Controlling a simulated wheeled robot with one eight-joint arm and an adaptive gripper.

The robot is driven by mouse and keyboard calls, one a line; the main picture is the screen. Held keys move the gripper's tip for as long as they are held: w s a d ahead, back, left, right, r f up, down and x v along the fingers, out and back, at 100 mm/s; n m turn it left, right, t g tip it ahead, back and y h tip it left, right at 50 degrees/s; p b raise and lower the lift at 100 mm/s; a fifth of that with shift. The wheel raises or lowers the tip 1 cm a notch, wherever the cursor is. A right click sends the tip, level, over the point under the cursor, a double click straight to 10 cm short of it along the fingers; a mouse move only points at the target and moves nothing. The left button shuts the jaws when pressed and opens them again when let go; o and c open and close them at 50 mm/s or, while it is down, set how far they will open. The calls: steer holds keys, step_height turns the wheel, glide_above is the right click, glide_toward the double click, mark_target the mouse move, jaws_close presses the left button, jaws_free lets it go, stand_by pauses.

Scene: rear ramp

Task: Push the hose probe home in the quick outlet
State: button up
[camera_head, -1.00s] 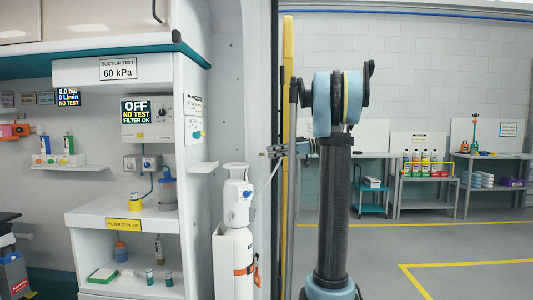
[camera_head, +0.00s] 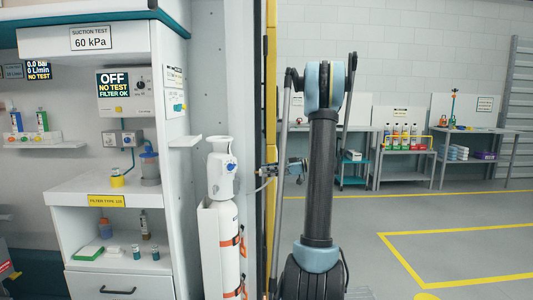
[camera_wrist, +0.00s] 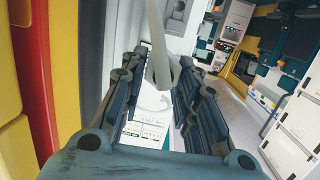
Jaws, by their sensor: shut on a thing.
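My gripper (camera_head: 270,172) is beside the door-side pillar, just right of the white gas cylinder in the head view. In the wrist view my gripper (camera_wrist: 164,60) has its two padded fingers on either side of a pale grey hose (camera_wrist: 154,25). A thin pale line of hose also shows below the gripper in the head view (camera_head: 262,186). The probe's tip is hidden. I cannot make out the quick outlet for certain in either view.
The white cylinder (camera_head: 226,240) stands close left of the gripper. A yellow edge (camera_head: 270,100) runs up the pillar. Left is a cabinet with a suction panel (camera_head: 114,86) and shelf (camera_head: 105,186). Benches (camera_head: 465,131) stand at the back right; the floor before them is clear.

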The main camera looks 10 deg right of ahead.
step_height(320, 180, down, 8)
steer(key=s, duration=0.2)
steer(key=shift+r+t, duration=0.25)
steer(key=shift+t, duration=0.05)
steer(key=shift+r+x, duration=0.2)
steer(key=shift+x, duration=1.2)
steer(key=shift+r+x, duration=0.2)
steer(key=shift+x, duration=1.25)
steer(key=shift+r+x, duration=0.15)
steer(key=shift+x, duration=0.7)
steer(key=shift+r+x, duration=0.1)
steer(key=shift+x, duration=0.75)
steer(key=o, duration=1.2)
steer(key=shift+s+a, duration=0.1)
steer(key=shift+c, duration=0.2)
